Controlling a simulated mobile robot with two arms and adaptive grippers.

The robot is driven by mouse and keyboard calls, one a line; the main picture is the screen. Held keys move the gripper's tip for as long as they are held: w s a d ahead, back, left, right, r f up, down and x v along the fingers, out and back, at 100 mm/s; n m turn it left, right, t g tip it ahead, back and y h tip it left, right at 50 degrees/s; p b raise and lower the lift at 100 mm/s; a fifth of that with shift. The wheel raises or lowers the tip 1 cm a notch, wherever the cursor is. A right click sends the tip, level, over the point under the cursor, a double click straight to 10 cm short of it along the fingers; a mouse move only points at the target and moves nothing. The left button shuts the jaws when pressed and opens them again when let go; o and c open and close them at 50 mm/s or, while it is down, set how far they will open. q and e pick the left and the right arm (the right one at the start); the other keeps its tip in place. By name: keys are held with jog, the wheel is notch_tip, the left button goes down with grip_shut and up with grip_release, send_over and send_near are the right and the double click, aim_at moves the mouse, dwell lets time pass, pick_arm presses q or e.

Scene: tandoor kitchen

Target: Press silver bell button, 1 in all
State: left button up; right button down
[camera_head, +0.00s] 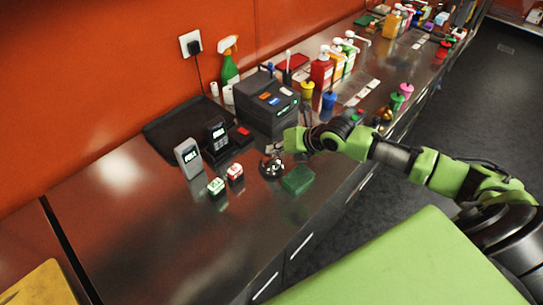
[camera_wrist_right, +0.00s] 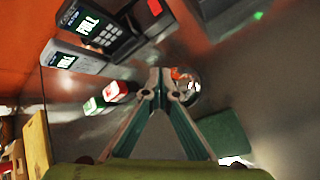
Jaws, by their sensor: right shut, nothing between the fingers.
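The silver bell (camera_head: 271,169) stands on the steel counter, a small dome on a dark base. In the right wrist view the bell (camera_wrist_right: 190,88) shows just beyond the fingertips, partly hidden by them. My right gripper (camera_head: 274,151) is shut and empty, with its fingers at the bell's top. The right gripper (camera_wrist_right: 160,92) shows its fingertips together in the wrist view. I cannot tell whether they touch the button. My left gripper is not in view.
A green block (camera_head: 298,180) lies just right of the bell. Two small cubes, one green and white (camera_head: 215,186) and one red and white (camera_head: 235,172), sit to the left. A card terminal (camera_head: 217,138) and a dark printer-like box (camera_head: 268,103) stand behind. The front-left counter is clear.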

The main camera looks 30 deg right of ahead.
aim_at(274, 156)
jog(key=shift+f+b, duration=0.35)
jog(key=shift+f, duration=0.15)
dwell(0.7)
dwell(0.3)
jog(key=shift+r+p, duration=0.65)
jog(key=shift+r, duration=0.25)
jog(key=shift+r, duration=0.1)
notch_tip(274, 156, up, 5)
jog(key=p, duration=0.4)
dwell(0.4)
